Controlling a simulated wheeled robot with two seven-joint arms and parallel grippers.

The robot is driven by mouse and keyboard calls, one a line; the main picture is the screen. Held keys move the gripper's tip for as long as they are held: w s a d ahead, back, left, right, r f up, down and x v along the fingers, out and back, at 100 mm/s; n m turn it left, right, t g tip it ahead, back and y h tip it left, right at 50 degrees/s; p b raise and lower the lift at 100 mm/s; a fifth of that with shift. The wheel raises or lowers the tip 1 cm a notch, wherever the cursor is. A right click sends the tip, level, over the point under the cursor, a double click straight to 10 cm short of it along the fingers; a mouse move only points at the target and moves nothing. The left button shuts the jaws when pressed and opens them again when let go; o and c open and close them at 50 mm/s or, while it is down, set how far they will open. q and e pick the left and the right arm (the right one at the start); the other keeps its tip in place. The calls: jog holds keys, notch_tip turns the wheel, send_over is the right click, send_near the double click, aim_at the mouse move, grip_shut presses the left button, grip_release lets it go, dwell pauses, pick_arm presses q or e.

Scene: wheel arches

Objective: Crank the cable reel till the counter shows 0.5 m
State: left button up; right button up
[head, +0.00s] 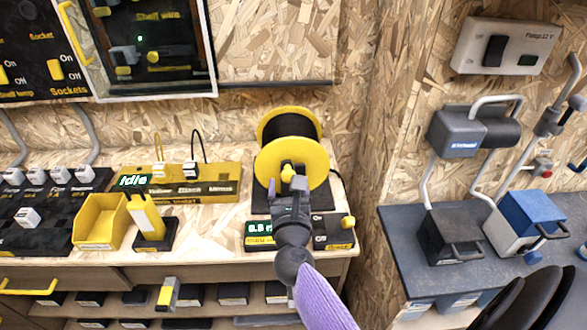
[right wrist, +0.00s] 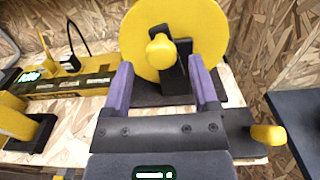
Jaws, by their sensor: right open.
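The cable reel (head: 318,160) has yellow flanges and a dark drum, and stands upright on a black base at the back of the bench. Its yellow crank knob (head: 288,173) faces me; it also shows in the right wrist view (right wrist: 161,50). My right gripper (head: 289,184) is open in front of the reel. In the right wrist view, its purple fingers (right wrist: 159,66) stand apart on either side of the crank, with the knob just beyond the tips. The green-lit counter (head: 259,228) seems to read 0.5 m, partly covered by my arm. My left gripper is not in view.
A yellow lever knob (head: 348,221) sits at the right of the reel's base. Left are a yellow bin (head: 98,222), a yellow handheld device (head: 147,218) and a display reading Idle (head: 132,181). A wooden wall (head: 376,150) stands close right.

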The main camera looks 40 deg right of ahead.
jog(key=x, duration=0.5)
jog(key=shift+b, duration=0.4)
jog(key=shift+s, duration=0.1)
grip_shut()
jog(key=shift+f, duration=0.1)
dwell(0.8)
